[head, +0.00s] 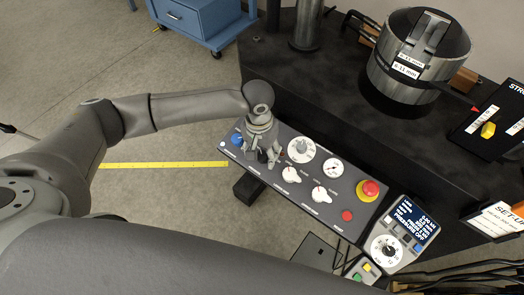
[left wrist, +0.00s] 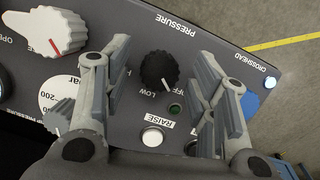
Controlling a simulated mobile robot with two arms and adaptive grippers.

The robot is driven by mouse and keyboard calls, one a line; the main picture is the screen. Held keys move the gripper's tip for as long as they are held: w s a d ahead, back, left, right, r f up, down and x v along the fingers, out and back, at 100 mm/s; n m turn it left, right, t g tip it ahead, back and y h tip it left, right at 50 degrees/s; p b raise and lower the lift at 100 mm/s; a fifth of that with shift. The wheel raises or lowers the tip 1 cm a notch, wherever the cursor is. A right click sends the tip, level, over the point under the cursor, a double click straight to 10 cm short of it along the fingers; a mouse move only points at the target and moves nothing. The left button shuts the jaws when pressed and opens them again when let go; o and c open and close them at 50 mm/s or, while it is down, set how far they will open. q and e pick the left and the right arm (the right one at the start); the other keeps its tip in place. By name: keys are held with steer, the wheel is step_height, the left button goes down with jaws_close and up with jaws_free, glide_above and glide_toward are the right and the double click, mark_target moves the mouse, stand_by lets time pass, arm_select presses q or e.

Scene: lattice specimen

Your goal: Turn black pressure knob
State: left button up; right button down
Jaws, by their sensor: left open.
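The black pressure knob (left wrist: 159,70) is a ribbed round knob with a white pointer line, between the OFF and LOW labels on the dark control panel (left wrist: 135,28). In the left wrist view it lies between the two spread fingers of my left gripper (left wrist: 162,88), with a gap on each side. In the head view my left gripper (head: 262,152) points down over the left part of the panel. The knob (head: 263,156) shows only as a dark spot between the fingers there. My right gripper is not in view.
A white button (left wrist: 152,137) and a green lamp (left wrist: 175,110) sit close to the knob. A steel cylinder fixture (head: 405,75) stands behind on the black table.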

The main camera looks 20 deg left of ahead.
arm_select(q)
steer(key=shift+c, duration=0.3)
steer(key=c, duration=1)
steer(key=shift+o, duration=0.2)
steer(key=shift+r+m+p, duration=0.25)
steer(key=shift+m+p, duration=0.25)
steer(key=shift+p, duration=0.45)
steer(key=m+y+p, duration=0.1)
steer(key=m+p, duration=0.2)
steer(key=p, duration=0.1)
steer(key=shift+d+m+p, duration=0.15)
steer(key=shift+m+p, duration=0.2)
steer(key=shift+m, duration=0.05)
steer(key=shift+m+t+y+p, duration=0.4)
steer(key=shift+m+p, duration=0.6)
steer(key=shift+m, duration=0.2)
steer(key=shift+f+m+p, duration=0.15)
steer(key=shift+m+p, duration=0.6)
steer(key=shift+m, duration=0.35)
steer(key=shift+t, duration=0.3)
steer(key=o, duration=1)
steer(key=shift+s, duration=0.1)
